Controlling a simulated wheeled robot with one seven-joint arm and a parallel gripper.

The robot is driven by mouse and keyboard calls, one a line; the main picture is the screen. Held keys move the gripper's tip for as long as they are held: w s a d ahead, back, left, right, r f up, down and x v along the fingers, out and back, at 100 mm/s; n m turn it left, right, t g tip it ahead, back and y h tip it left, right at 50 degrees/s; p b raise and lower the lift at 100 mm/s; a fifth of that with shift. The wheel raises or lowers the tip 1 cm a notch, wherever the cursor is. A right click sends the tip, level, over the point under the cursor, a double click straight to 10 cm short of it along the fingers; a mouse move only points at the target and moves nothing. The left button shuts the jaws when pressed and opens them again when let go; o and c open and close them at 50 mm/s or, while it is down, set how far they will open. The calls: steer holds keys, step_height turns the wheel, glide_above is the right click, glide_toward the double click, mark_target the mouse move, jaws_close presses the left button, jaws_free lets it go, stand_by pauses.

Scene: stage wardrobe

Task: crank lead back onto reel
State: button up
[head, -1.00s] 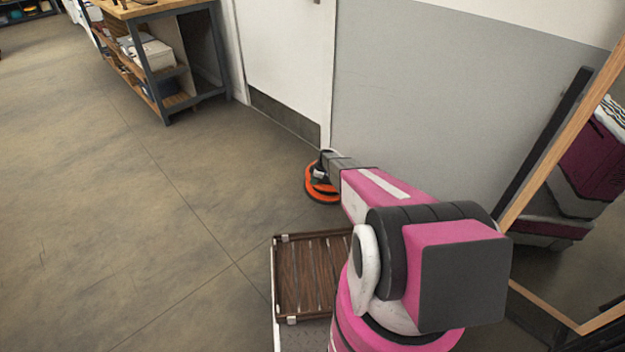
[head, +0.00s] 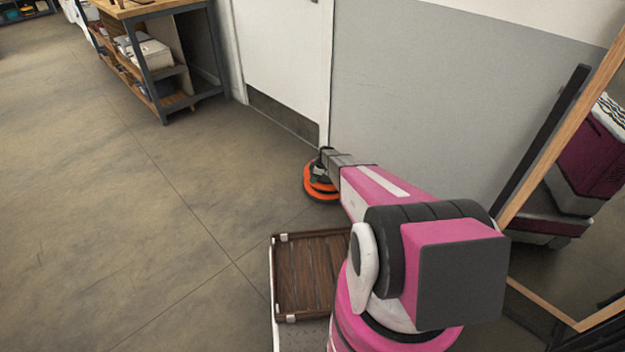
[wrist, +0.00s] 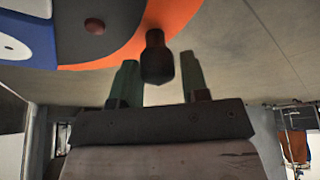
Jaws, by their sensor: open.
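The orange cable reel (head: 312,192) stands on the floor by the wall, just beyond the end of my arm in the head view. In the wrist view its orange disc (wrist: 175,18) fills the top, beside a blue part with a white patch and a dark red round cap (wrist: 94,26). A dark crank knob (wrist: 157,62) sticks out from the disc toward my gripper. My gripper (wrist: 159,70) is open, with one green finger on each side of the knob; contact cannot be told. In the head view my gripper (head: 324,168) is small and partly hidden. The lead itself cannot be made out.
A white door (head: 285,60) and grey wall (head: 430,110) stand behind the reel. A wood-framed mirror (head: 553,140) leans at the right. A shelf bench (head: 165,60) stands at the upper left. The floor (head: 120,220) at left is clear.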

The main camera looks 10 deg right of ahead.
steer(key=v, duration=0.9)
steer(key=shift+d+r, duration=0.1)
steer(key=shift+r, duration=0.05)
steer(key=s+r+m+h, duration=0.2)
steer(key=s+r+m, duration=0.6)
steer(key=s+r, duration=0.8)
steer(key=s+a+r+m+h, duration=0.1)
steer(key=s+r+m, duration=0.7)
steer(key=s+r, duration=0.8)
steer(key=s+h, duration=0.1)
steer(key=s, duration=0.7)
steer(key=shift+r+g, duration=0.3)
steer(key=shift+r, duration=0.05)
steer(key=shift+s+a, duration=0.1)
steer(key=shift+a, duration=0.15)
